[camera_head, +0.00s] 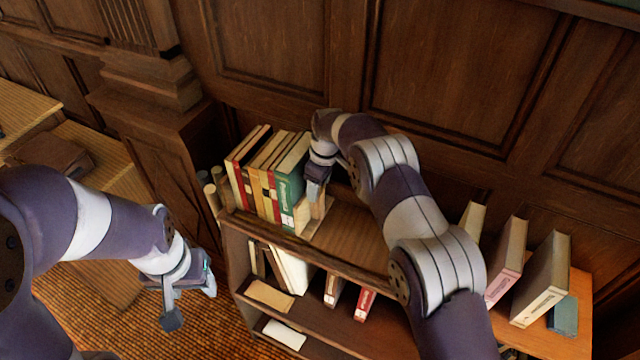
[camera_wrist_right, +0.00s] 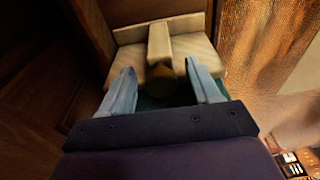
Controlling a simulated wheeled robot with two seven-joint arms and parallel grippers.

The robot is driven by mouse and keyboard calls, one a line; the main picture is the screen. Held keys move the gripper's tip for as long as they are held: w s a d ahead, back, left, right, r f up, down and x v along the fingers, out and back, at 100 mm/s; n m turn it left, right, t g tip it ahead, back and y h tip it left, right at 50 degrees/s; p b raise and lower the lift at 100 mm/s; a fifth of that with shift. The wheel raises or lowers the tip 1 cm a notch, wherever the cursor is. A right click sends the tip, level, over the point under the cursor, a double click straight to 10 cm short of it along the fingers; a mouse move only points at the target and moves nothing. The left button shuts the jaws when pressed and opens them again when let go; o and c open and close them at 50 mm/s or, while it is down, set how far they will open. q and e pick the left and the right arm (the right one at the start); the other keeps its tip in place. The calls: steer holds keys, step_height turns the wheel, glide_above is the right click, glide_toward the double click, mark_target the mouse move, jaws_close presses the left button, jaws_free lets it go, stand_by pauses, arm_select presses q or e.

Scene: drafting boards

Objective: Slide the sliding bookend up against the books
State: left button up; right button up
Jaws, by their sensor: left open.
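The light-wood sliding bookend (camera_head: 320,212) stands on the bookcase top at the right end of a row of upright books (camera_head: 262,180). My right gripper (camera_head: 316,188) is over it and partly hides it, so I cannot tell whether it touches the end book, a green one. In the right wrist view the bookend (camera_wrist_right: 158,42) shows a raised middle rib and a rounded brown part below. The right gripper's fingers (camera_wrist_right: 163,88) are apart, one on each side of that part, with no clear contact. My left gripper (camera_head: 188,300) is open and empty, left of the bookcase.
The bookcase top (camera_head: 350,238) is bare right of the bookend, partly under my right arm. Lower shelves hold books and papers (camera_head: 270,296). More books (camera_head: 542,280) stand on an orange-brown surface at the right. A panelled wall (camera_head: 450,70) rises behind.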

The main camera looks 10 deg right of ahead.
steer(key=r+p, duration=0.2)
steer(key=r, duration=0.1)
steer(key=r+p, duration=0.2)
steer(key=r, duration=0.1)
steer(key=d+r+p, duration=0.1)
steer(key=r+p, duration=0.1)
steer(key=r, duration=0.2)
steer(key=shift+s+p, duration=0.3)
steer(key=shift+s, duration=0.05)
steer(key=shift+f, duration=0.15)
steer(key=shift+w+m, duration=0.15)
steer(key=shift+m, duration=0.25)
steer(key=s+d+f+m+b, duration=0.3)
steer(key=s+b, duration=0.3)
steer(key=s, duration=0.4)
steer(key=s+d+f+m+b, duration=0.4)
steer(key=s+b, duration=0.3)
steer(key=s, duration=0.3)
steer(key=s+d+f+m+h+b, duration=0.1)
steer(key=s+d+f+m+b, duration=0.2)
steer(key=s+b, duration=0.4)
steer(key=shift+s+d+f+m+t, duration=0.25)
steer(key=shift+s+f, duration=0.2)
steer(key=shift+s, duration=1.6)
